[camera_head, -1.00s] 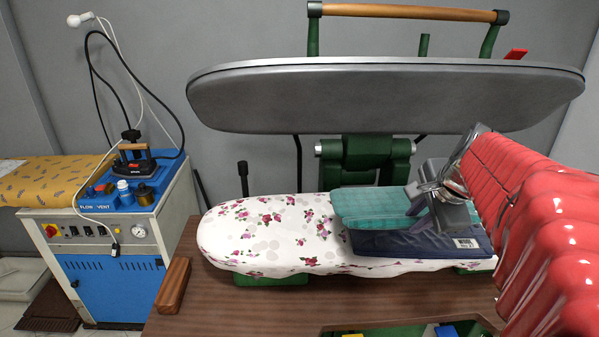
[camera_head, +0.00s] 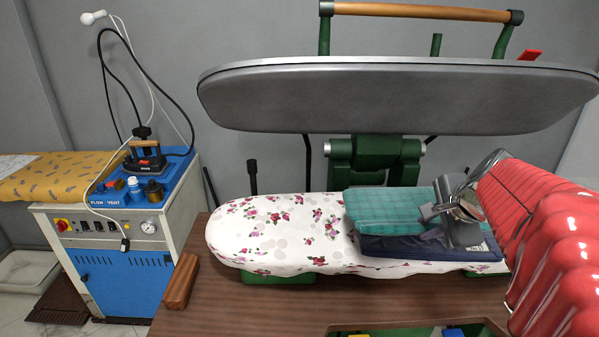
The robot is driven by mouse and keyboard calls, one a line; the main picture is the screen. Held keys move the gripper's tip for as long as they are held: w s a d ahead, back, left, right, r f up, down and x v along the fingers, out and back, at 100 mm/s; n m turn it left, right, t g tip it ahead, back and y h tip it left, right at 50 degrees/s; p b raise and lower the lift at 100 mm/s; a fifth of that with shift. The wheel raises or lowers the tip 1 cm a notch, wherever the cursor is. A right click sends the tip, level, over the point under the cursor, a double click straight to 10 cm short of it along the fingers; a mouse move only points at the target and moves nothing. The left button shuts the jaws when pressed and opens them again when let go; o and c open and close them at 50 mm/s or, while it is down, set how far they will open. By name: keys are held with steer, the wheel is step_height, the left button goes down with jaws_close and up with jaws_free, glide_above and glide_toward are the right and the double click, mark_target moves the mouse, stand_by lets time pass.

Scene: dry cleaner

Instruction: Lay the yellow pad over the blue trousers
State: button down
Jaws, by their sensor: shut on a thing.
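A folded teal pad (camera_head: 385,213) lies on the dark blue folded trousers (camera_head: 385,246), on the flowered board. It covers much of their top, and their front edge shows below it. No plain yellow pad is in view; the pad at the trousers is teal. My gripper (camera_head: 437,212) is at the pad's right end and appears shut on it. The gripper hides the trousers' right part and the exact grip.
The flowered board (camera_head: 270,235) is bare at its left. The grey upper press plate (camera_head: 400,95) hangs above. A wooden block (camera_head: 180,281) lies at the table's left edge. A yellow patterned surface (camera_head: 60,175) and a steam unit (camera_head: 110,245) stand at far left.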

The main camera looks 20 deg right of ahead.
steer(key=shift+f, duration=2.1)
steer(key=shift+f, duration=1.9)
steer(key=c, duration=1.6)
jaws_free()
